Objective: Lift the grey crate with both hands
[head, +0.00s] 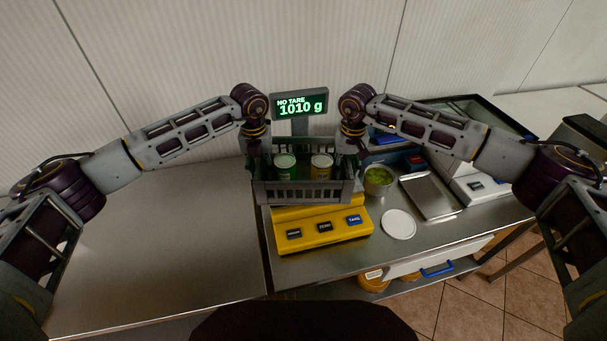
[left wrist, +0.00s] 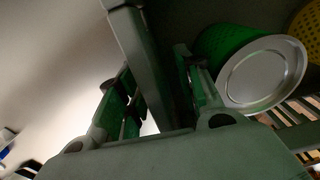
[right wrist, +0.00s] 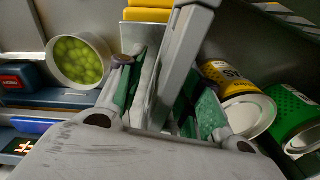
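The grey crate (head: 300,191) stands on the yellow scale (head: 320,232), with a green can (head: 285,162) and a yellow can (head: 321,163) inside. My left gripper (head: 256,165) is down at the crate's left side. In the left wrist view its fingers (left wrist: 155,90) lie on either side of the crate wall (left wrist: 146,55), apart, with a gap showing. My right gripper (head: 353,165) is at the right side. In the right wrist view its fingers (right wrist: 165,95) straddle the wall (right wrist: 181,55), also apart. The fingertips are partly hidden in the head view.
The scale display (head: 300,103) behind the crate reads 1010 g, no tare. Right of the crate are a bowl of green items (head: 378,180), a white disc (head: 398,224) and a metal tray (head: 430,196). The steel counter (head: 170,250) on the left is clear.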

